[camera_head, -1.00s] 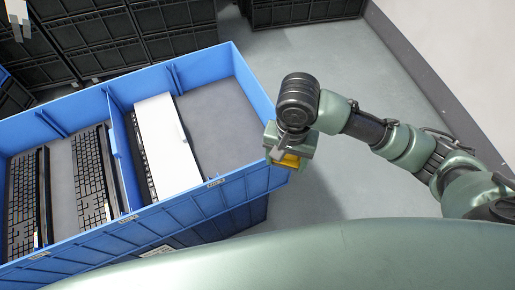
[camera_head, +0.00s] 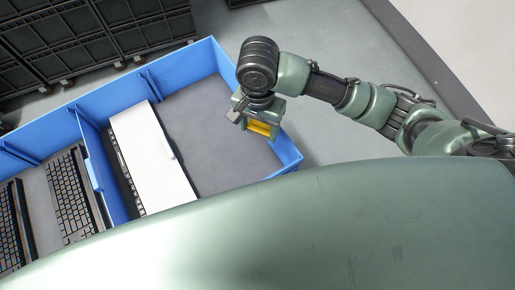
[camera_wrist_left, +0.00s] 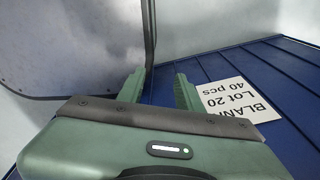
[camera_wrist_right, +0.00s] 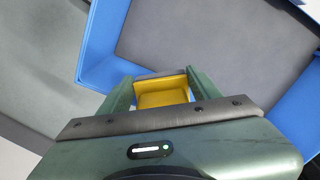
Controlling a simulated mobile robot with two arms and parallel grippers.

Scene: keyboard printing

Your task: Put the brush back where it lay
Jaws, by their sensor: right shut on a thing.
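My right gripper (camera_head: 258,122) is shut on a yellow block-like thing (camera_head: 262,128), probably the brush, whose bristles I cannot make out. It is held above the right end of the blue crate (camera_head: 289,152), near the right wall. In the right wrist view the yellow thing (camera_wrist_right: 162,93) sits between both fingers, with a grey strip along its far edge. My left gripper (camera_wrist_left: 160,88) shows only in its own wrist view; its fingers are apart with nothing between them. It is near a dark blue ribbed surface (camera_wrist_left: 240,62) with a white label (camera_wrist_left: 235,100).
The crate's right compartment has bare grey floor (camera_head: 222,115). A white panel (camera_head: 155,160) lies in it beside the divider, partly over a dark keyboard. More keyboards (camera_head: 72,195) lie in the left compartment. Black crates (camera_head: 75,45) stand behind. My green body fills the lower front.

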